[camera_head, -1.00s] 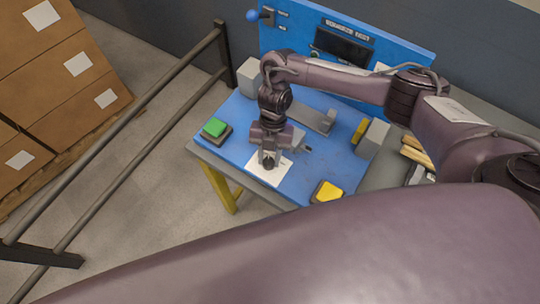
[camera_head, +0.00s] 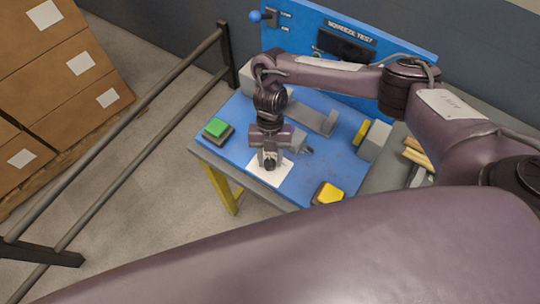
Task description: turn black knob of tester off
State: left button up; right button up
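The tester is a blue bench (camera_head: 335,165) with an upright blue back panel (camera_head: 395,40) marked "SQUEEZE TEST" and carrying a dark display (camera_head: 345,44). I cannot make out the black knob for certain; my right arm crosses the lower part of the panel and hides some of it. A small round fitting (camera_head: 317,52) shows partly beside the display, just above the arm. My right gripper (camera_head: 269,162) points down over a white sheet (camera_head: 283,172) near the bench's front edge. Its fingers are too small and dark to tell open from shut. My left gripper is out of view.
A green button (camera_head: 217,127) and a yellow button (camera_head: 328,193) sit at the front corners. A grey clamp-like fixture (camera_head: 318,117) and a grey block (camera_head: 374,141) stand on the bench. A blue-ball lever (camera_head: 255,16) is at the panel's left. A rail (camera_head: 140,120) and cartons (camera_head: 60,70) are left.

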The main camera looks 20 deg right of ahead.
jog(key=o, duration=0.3)
jog(key=v, duration=0.7)
jog(key=shift+f, duration=0.1)
jog(key=shift+w+d+r, duration=0.1)
jog(key=shift+w+r, duration=0.05)
jog(key=shift+r, duration=0.3)
